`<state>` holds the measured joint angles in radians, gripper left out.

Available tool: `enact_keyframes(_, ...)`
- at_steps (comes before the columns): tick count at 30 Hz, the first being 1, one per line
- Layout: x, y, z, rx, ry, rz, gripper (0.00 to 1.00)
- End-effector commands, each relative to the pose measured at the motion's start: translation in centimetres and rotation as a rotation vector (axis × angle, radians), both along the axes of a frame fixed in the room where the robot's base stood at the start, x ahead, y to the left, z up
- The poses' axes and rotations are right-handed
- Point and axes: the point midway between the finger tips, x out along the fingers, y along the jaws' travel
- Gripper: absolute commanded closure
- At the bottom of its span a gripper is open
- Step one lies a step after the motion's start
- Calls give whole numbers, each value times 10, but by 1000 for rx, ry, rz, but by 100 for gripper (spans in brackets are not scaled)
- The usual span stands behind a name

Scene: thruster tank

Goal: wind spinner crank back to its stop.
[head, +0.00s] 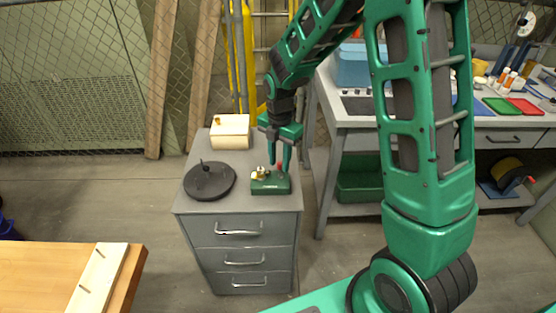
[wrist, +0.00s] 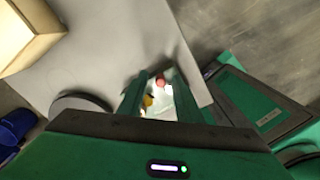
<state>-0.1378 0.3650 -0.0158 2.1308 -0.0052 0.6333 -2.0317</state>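A small green box (head: 270,184) with brass parts (head: 260,173) and a red knob (head: 280,167) on top stands at the right of the grey cabinet's top. It looks like the spinner with its crank. My gripper (head: 279,167) points down over the box, its fingers apart on either side of the red knob. In the wrist view the red knob (wrist: 160,82) shows between the open fingers (wrist: 160,92), with a brass part (wrist: 148,101) near the left finger. I cannot tell whether a finger touches the knob. The gripper hides most of the box there.
The grey cabinet (head: 240,229) also bears a black disc (head: 210,184) with an upright peg at left and a cream box (head: 230,128) behind. A workbench (head: 352,119) stands close at right. A wooden table (head: 40,270) is at front left.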

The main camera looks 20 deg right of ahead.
Motion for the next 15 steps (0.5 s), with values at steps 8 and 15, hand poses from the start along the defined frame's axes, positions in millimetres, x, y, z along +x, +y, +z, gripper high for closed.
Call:
enact_keyframes(8,0,0,-1,0,0,-1,76)
enact_keyframes(15,0,0,0,0,0,-1,100)
